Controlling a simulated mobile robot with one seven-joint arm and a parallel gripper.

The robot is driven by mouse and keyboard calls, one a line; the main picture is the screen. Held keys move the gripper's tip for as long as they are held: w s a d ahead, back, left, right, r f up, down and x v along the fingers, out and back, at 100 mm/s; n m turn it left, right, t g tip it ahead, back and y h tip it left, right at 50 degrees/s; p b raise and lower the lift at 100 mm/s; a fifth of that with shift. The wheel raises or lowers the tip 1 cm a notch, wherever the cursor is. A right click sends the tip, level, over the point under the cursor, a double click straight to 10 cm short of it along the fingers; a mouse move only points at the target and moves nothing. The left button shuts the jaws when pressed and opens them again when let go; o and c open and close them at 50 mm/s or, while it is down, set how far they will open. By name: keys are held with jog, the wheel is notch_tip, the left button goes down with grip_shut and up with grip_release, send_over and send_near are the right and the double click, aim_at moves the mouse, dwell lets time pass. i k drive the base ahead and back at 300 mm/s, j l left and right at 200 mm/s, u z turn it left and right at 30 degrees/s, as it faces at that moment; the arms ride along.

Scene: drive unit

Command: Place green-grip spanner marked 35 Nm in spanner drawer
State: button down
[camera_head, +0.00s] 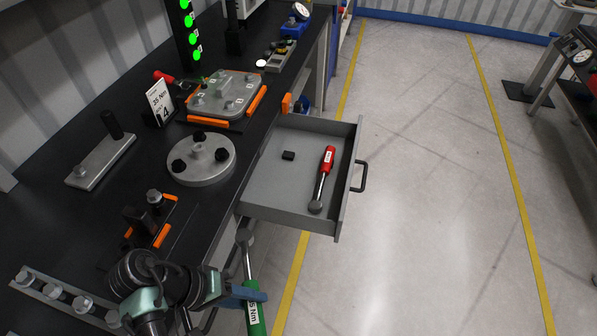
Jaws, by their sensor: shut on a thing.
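My gripper (246,292) is at the lower middle of the head view, in front of the bench edge, and is shut on the green-grip spanner (254,315). The spanner hangs roughly upright, its round head up and its green grip below, with a white label ending in "Nm"; the label's number is partly hidden. The grip's lower end is cut off by the frame. The spanner drawer (275,213) is pulled out from the bench, above and right of my gripper.
The drawer's black handle (361,176) sticks out over the floor. Open floor (430,230) lies right of the drawer.

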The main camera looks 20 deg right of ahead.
aim_at(290, 170)
jog(key=i+l+z, duration=0.15)
jog(key=i+l, duration=0.15)
jog(key=i+l+z, duration=0.15)
jog(key=i, duration=0.3)
jog(key=i+l+z, duration=0.15)
jog(key=i+l, duration=0.15)
jog(key=i+l+z, duration=0.1)
jog(key=i, duration=0.4)
jog(key=l, duration=0.1)
